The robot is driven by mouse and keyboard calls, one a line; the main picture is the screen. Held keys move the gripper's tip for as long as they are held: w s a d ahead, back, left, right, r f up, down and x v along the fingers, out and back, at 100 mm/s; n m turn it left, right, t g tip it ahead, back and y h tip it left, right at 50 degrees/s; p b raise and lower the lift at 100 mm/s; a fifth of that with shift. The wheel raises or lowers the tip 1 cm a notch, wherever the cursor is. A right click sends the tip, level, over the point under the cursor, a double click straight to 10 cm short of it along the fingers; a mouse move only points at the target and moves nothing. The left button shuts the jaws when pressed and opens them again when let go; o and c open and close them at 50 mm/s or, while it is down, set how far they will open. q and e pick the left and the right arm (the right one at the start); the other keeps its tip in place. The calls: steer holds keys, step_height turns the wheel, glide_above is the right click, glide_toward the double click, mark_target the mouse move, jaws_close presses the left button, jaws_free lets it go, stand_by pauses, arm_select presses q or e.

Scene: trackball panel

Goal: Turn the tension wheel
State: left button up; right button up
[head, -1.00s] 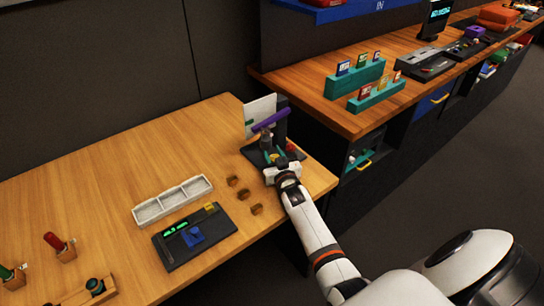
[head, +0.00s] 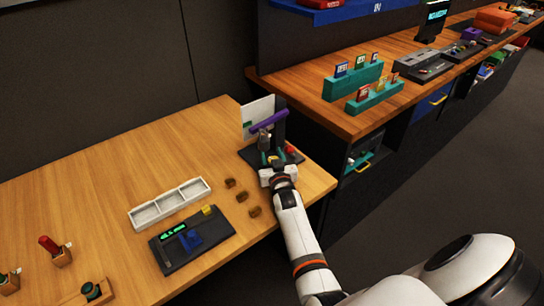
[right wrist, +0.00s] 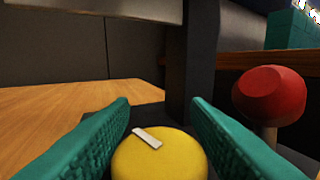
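The yellow round wheel (right wrist: 158,156) has a slanted white mark on top and shows low in the right wrist view. It sits between the two teal fingers of my right gripper (right wrist: 161,108). The fingers are apart, one close along each side of the wheel; I cannot tell whether they press on it. In the head view my right gripper (head: 276,160) is at the front of the dark panel device (head: 250,155), and the wheel is hidden there. My left gripper is not in view.
A red knob (right wrist: 270,95) stands just right of the right finger. A purple bar (head: 269,120) and a white plate (head: 257,113) rise behind the gripper. A white tray (head: 170,203), a dark keypad panel (head: 215,230) and small brown blocks (head: 242,197) lie to the left.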

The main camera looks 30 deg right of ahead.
steer(key=v, duration=1.2)
